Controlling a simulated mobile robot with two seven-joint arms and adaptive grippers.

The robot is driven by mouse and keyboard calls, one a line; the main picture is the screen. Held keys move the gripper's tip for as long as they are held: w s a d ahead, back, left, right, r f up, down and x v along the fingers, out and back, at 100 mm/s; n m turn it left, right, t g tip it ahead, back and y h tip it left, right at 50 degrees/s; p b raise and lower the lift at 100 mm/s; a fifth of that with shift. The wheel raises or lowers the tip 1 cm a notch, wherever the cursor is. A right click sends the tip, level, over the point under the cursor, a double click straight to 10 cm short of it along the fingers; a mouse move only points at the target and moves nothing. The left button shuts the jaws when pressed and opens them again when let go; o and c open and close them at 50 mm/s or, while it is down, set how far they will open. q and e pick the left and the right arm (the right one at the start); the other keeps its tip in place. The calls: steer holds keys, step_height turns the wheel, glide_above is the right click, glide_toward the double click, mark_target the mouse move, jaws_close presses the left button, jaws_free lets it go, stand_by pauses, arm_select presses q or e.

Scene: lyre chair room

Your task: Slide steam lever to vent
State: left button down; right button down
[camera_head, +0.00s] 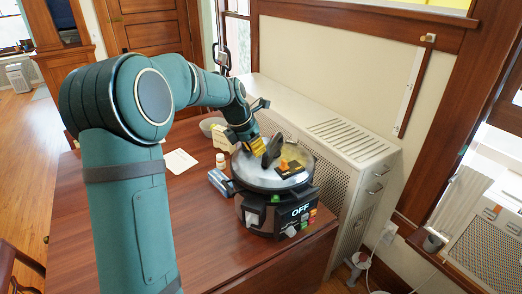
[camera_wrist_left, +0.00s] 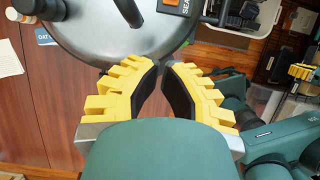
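The cooker (camera_head: 262,212) is black, with a display reading OFF, and stands on the wooden table. Its round grey lid (camera_head: 255,178) carries an upright black handle. The small orange steam lever (camera_head: 290,165) sits on a black plate on the lid; it also shows at the top edge of the left wrist view (camera_wrist_left: 171,3), beside a label partly reading "SEA". My left gripper (camera_head: 262,146) is above the lid at the handle, apart from the lever. In the wrist view its yellow fingers (camera_wrist_left: 161,66) have a narrow empty gap. A yellow toothed part of my right gripper (camera_wrist_left: 302,73) seems to show.
A radiator cover (camera_head: 345,140) stands close behind the cooker. The front left of the table is clear.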

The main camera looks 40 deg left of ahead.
mark_target(279, 168)
arm_select(q)
steer(key=b+x, duration=0.1)
steer(key=x, duration=0.7)
steer(key=shift+f, duration=0.3)
steer(key=shift+w+d+r, duration=0.1)
steer(key=shift+w+d, duration=0.15)
steer(key=shift+w, duration=0.35)
steer(key=shift+w+d+r, duration=0.1)
steer(key=shift+w+d, duration=0.15)
steer(key=shift+w, duration=0.4)
steer(key=shift+w+d, duration=0.25)
steer(key=shift+w, duration=0.4)
